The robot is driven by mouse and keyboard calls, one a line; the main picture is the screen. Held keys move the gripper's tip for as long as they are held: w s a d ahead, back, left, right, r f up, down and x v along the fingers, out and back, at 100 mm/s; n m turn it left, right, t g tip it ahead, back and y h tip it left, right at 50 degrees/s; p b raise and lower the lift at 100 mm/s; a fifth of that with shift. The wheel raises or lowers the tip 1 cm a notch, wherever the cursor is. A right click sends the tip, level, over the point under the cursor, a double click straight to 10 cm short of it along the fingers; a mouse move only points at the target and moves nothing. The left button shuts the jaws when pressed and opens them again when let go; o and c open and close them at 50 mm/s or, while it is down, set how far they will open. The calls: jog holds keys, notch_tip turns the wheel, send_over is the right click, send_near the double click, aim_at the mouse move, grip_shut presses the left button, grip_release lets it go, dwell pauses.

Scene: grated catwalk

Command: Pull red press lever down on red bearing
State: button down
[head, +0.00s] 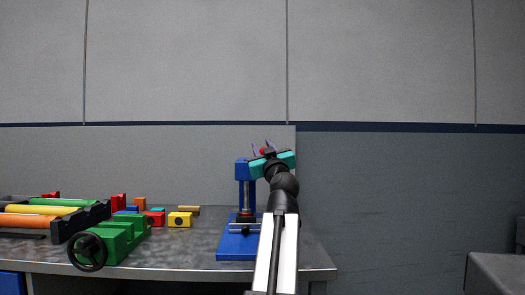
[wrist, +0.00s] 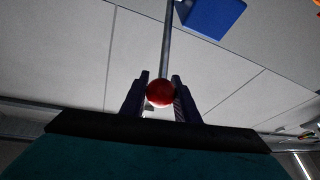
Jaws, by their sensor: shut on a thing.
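A blue press (head: 243,190) stands on a blue base at the right end of the grey workbench. In the wrist view, part of its blue body (wrist: 212,15) shows at the top. The lever's red ball knob (wrist: 160,93) sits between the two dark fingers of my gripper (wrist: 160,90), with the grey lever rod (wrist: 167,45) running up from it. My gripper (head: 265,150) is shut on the knob, raised at the top right of the press. The knob also shows small in the head view.
Left of the press on the workbench (head: 190,245) are a green vise (head: 123,235) with a black handwheel, several small coloured blocks and a dark rack (head: 95,213) holding coloured rollers. A grey surface (head: 495,270) stands at far right.

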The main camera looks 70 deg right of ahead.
jog(key=shift+s+a+f+b, duration=0.2)
jog(key=shift+a+f+b, duration=0.15)
jog(key=shift+f+b, duration=0.35)
jog(key=shift+s+a+f+b, duration=0.2)
jog(key=shift+a+f+b, duration=0.15)
jog(key=shift+f+b, duration=0.35)
jog(key=shift+s+a+f+b, duration=0.2)
jog(key=shift+a+f+b, duration=0.15)
jog(key=shift+f+b, duration=0.3)
jog(key=shift+f, duration=0.2)
jog(key=c, duration=1.4)
grip_release()
jog(key=shift+s+a+r, duration=0.1)
jog(key=shift+a, duration=0.1)
